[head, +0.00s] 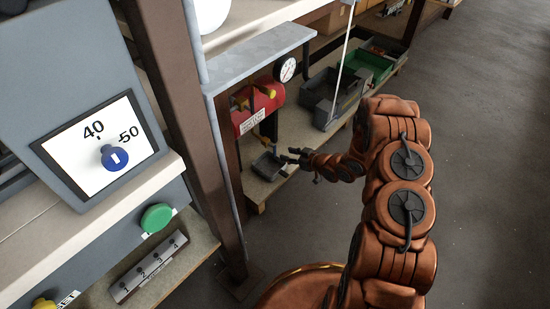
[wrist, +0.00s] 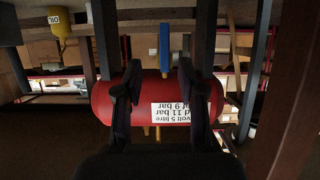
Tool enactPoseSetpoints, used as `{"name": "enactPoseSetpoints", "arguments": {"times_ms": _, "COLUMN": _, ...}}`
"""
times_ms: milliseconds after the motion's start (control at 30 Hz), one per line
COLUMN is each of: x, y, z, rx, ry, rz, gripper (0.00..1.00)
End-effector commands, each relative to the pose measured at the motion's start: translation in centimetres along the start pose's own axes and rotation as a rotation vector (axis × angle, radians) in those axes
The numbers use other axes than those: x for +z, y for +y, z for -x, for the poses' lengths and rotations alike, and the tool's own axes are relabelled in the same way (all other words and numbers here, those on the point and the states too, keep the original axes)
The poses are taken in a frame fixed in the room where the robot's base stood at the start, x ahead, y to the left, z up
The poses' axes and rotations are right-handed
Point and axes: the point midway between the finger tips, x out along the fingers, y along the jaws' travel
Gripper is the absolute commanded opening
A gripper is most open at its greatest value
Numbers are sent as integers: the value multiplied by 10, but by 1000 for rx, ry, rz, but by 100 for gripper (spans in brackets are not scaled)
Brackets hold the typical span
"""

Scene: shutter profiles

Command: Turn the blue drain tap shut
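The blue drain tap (wrist: 164,46) shows in the wrist view as an upright blue bar at the edge of a red tank (wrist: 100,102). The tank's label (wrist: 170,112) reads upside down there. My gripper (wrist: 160,66) is open, with its two dark fingers apart on either side of the tap in the picture. I cannot tell how deep the tap lies between them, and no contact is clear. In the head view, my gripper (head: 294,156) is below and right of the red tank (head: 256,110); the tap is not clear there.
A dark tray (head: 268,166) stands on the bench below the tank, close to my gripper. A gauge (head: 285,69) is above the tank. A grey bin (head: 330,98) and a green bin (head: 368,66) stand behind. A brown post (head: 190,120) is at left. Open floor lies right.

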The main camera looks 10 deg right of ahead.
Motion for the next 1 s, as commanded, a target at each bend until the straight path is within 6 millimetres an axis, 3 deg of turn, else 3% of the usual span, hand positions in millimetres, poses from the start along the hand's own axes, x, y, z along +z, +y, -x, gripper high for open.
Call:
{"name": "enactPoseSetpoints", "arguments": {"times_ms": 233, "x": 7, "y": -6, "z": -16, "rx": -16, "ry": 25, "rz": -7, "gripper": 40}}
{"name": "enactPoseSetpoints", "arguments": {"times_ms": 700, "x": 4, "y": -7, "z": -76, "rx": -15, "ry": 25, "rz": -7, "gripper": 40}}
{"name": "enactPoseSetpoints", "arguments": {"times_ms": 1000, "x": 4, "y": -7, "z": -82, "rx": -14, "ry": 23, "rz": -9, "gripper": 40}}
